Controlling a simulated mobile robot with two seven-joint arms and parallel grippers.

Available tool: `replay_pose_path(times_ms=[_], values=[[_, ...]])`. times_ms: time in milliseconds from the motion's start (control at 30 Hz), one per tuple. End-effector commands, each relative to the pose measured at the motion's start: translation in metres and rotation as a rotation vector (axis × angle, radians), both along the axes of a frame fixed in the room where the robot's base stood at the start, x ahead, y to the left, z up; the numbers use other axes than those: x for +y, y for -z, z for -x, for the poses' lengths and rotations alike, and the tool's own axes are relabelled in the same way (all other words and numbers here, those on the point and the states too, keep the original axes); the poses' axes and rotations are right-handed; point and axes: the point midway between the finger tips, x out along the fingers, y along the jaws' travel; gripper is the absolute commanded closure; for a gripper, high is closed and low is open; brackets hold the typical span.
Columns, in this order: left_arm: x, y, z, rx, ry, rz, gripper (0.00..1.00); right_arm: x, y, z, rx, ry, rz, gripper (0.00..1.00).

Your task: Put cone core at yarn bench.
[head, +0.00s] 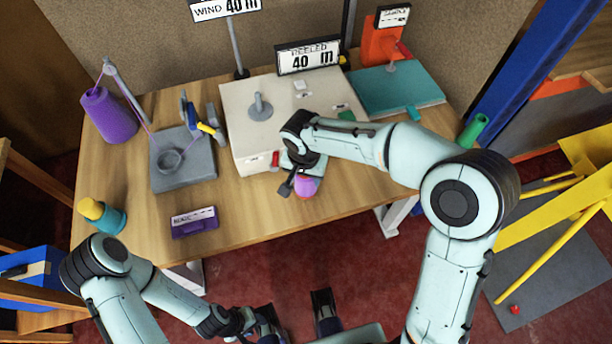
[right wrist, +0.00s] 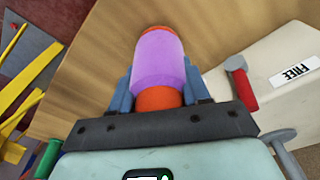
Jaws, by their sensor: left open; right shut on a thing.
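The cone core (head: 305,187) is an orange piece with a wide purple band around its middle. My left gripper (head: 296,322) is open and empty, low in the head view, in front of the bench and over the red floor.
A white box (head: 240,110) with a "40 m" sign stands mid-bench. A purple yarn cone (head: 108,115) and grey winder plate (head: 195,172) stand left. A purple label holder (head: 194,222) and a yellow-teal piece (head: 103,214) lie along the front. A teal block (head: 395,90) is back right.

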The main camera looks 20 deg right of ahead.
Motion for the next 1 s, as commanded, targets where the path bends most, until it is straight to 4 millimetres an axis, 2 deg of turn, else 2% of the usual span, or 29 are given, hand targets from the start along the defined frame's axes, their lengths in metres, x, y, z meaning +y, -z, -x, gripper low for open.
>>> replay_pose_path(times_ms=[433, 467, 500, 533, 867, 1000], values=[[0.0, 0.003, -0.001, -0.005, -0.001, -0.001, 0.58, 0.0, 0.009, 0.0, -0.002, 0.0, -0.001, 0.84], [0.0, 0.003, -0.001, -0.006, -0.001, -0.001, 0.58, 0.0, 0.009, 0.0, -0.001, 0.0, 0.0, 0.47], [0.0, 0.003, -0.001, -0.006, -0.001, -0.001, 0.58, 0.0, 0.008, 0.0, -0.001, 0.0, 0.0, 0.34], [0.0, 0.002, -0.001, -0.006, -0.001, -0.001, 0.58, 0.0, 0.008, 0.0, -0.001, 0.0, 0.0, 0.28], [0.0, 0.0, -0.001, -0.004, 0.0, 0.0, 0.58, 0.0, 0.005, 0.0, -0.003, 0.0, -0.001, 0.28], [0.0, -0.002, 0.0, 0.001, 0.0, 0.0, 0.58, 0.001, -0.01, 0.0, -0.005, 0.001, -0.001, 0.28]])
